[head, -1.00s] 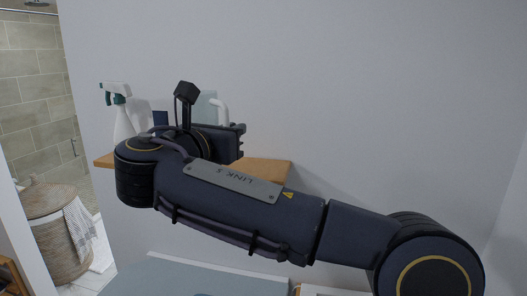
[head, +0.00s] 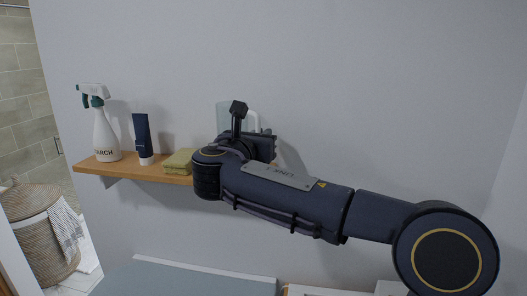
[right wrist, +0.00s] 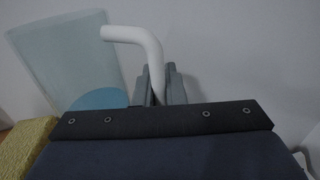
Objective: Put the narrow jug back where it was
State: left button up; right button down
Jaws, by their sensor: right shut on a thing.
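The narrow jug (head: 222,116) is pale, see-through blue-green with a white handle (head: 252,119). In the head view my right arm hides most of it. In the right wrist view the jug (right wrist: 68,62) stands left of the fingers, with some blue in its lower part. My right gripper (right wrist: 160,84) is shut on the handle (right wrist: 150,45); it also shows in the head view (head: 266,146). The jug is over the right part of the wooden shelf (head: 125,170). Its base is hidden, so I cannot tell whether it touches the shelf. My left gripper is out of view.
A wicker basket (head: 38,220) stands at lower left.

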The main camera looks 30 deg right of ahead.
jog(key=shift+w+d+f, duration=0.25)
jog(key=shift+d+f, duration=0.1)
jog(key=shift+f, duration=0.1)
jog(key=f, duration=0.3)
jog(key=shift+w+d+f, duration=0.1)
jog(key=shift+w+d, duration=0.05)
jog(key=shift+d, duration=0.05)
jog(key=shift+f, duration=0.2)
jog(key=shift+f, duration=0.15)
jog(key=c, duration=1.5)
grip_release()
